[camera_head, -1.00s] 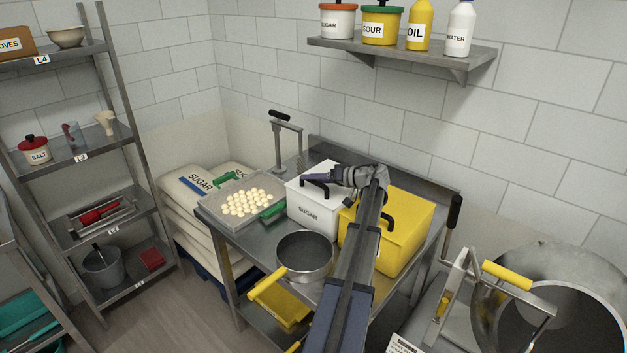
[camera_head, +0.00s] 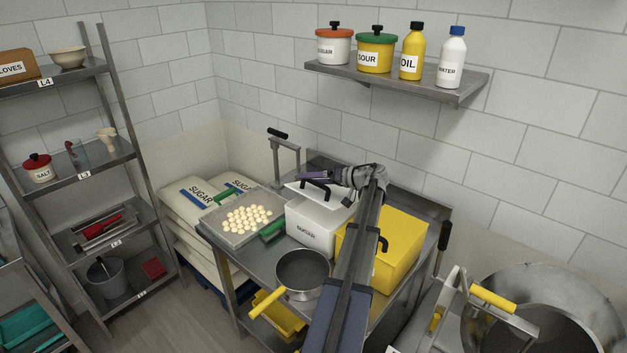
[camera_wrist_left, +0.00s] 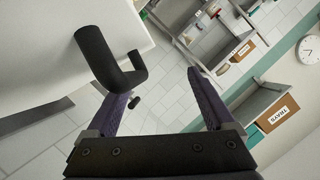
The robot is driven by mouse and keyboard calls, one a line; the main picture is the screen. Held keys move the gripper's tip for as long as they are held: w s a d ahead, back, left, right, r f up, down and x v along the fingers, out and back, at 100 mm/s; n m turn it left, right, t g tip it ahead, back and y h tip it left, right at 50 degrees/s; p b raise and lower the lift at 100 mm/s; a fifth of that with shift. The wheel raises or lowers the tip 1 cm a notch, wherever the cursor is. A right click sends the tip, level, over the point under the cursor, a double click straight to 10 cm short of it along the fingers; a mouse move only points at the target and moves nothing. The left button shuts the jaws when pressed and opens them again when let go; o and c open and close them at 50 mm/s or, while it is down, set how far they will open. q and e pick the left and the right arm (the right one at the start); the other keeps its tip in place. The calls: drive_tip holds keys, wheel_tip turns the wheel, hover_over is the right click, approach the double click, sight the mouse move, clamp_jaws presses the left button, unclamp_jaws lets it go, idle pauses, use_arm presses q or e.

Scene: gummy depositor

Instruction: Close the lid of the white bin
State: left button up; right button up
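The white bin (camera_head: 318,238) stands on the steel table, marked SUGAR. Its white lid (camera_head: 338,199) has a black handle (camera_head: 315,190) and looks tilted, its front edge raised off the bin; my arm hides part of it. My left gripper (camera_head: 312,176) is over the lid at the handle. In the left wrist view the lid (camera_wrist_left: 45,45) fills the upper left, with the black handle (camera_wrist_left: 103,60) close to the left finger. The gripper's two fingers (camera_wrist_left: 158,85) are apart, with nothing seen clasped between them. My right gripper is not in view.
A yellow bin (camera_head: 400,250) stands close on the right, partly behind my left arm. A pan (camera_head: 303,272) is in front and a tray of pale pieces (camera_head: 222,232) is on the left. A wall shelf (camera_head: 400,82) hangs above.

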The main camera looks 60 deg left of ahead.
use_arm(q)
drive_tip(key=shift+d+r, duration=0.25)
drive_tip(key=shift+d, duration=0.35)
drive_tip(key=shift+w+f+p+v, duration=0.15)
drive_tip(key=shift+p+v, duration=0.4)
drive_tip(key=shift+v, duration=1.25)
drive_tip(key=shift+w+f+p+v, duration=0.1)
drive_tip(key=shift+p+v, duration=0.4)
drive_tip(key=shift+v, duration=1.35)
drive_tip(key=shift+d+r, duration=0.25)
drive_tip(key=shift+d, duration=0.1)
drive_tip(key=shift+w+a+f, duration=0.15)
drive_tip(key=shift+a, duration=0.05)
